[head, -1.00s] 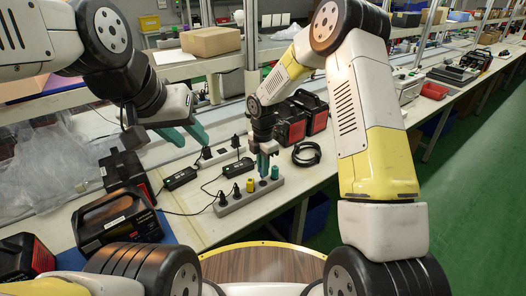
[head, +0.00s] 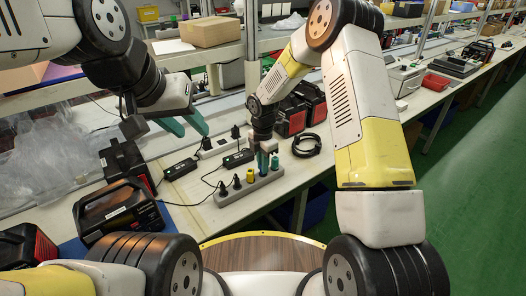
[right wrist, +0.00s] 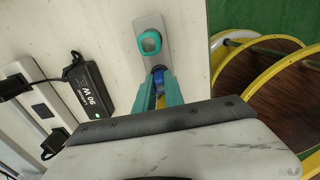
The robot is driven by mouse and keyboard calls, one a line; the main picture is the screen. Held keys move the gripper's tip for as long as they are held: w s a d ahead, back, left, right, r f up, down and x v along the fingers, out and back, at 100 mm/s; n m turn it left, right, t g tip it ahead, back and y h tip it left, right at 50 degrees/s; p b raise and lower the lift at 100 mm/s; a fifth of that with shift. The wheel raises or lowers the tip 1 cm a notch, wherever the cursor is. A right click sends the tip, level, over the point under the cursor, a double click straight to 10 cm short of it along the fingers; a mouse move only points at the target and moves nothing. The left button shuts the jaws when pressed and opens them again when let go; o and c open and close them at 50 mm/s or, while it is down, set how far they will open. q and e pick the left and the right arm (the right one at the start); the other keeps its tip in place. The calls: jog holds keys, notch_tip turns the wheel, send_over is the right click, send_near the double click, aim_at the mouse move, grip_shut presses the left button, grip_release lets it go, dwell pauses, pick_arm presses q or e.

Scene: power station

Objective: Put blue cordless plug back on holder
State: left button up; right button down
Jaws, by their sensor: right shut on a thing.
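The holder is a grey strip (head: 222,200) on the table with several plugs standing in it. Two black plugs and a yellow plug (head: 250,176) stand left of my right gripper, and a teal plug (head: 275,162) stands at the right end. My right gripper (head: 263,168) points down over the strip, its teal fingers shut on the blue plug (right wrist: 158,74). The right wrist view shows the blue plug between the fingers, beside the teal plug (right wrist: 149,41). Whether the blue plug is fully seated is hidden. My left gripper (head: 190,127) is open and empty above the table.
Black power adapters (head: 180,169) with cables lie behind the strip. A coiled black cable (head: 306,145) and black-red battery packs (head: 290,115) are behind right. A black charger box (head: 118,212) stands at left. The table's front edge is close to the strip.

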jog(key=shift+f, duration=0.1)
jog(key=c, duration=1.3)
grip_release()
jog(key=shift+c, duration=0.2)
notch_tip(320, 180, up, 7)
jog(key=shift+r, duration=0.2)
jog(key=s+d+r+m+t, duration=0.1)
jog(key=s+d+r+m, duration=0.35)
jog(key=r, duration=0.45)
jog(key=s+d+r+m+t, duration=0.2)
jog(key=s+d+r+m, duration=0.3)
jog(key=r, duration=0.4)
jog(key=s+d+r+m+t+y, duration=0.1)
jog(key=s+d+r+m, duration=0.1)
jog(key=s+r+m, duration=0.2)
jog(key=s+d+r+m+t+y, duration=0.1)
jog(key=s+d+r+m+t, duration=0.1)
jog(key=s+m, duration=0.9)
jog(key=shift+s+d+r, duration=0.35)
jog(key=shift+s+r, duration=0.5)
jog(key=shift+s, duration=0.2)
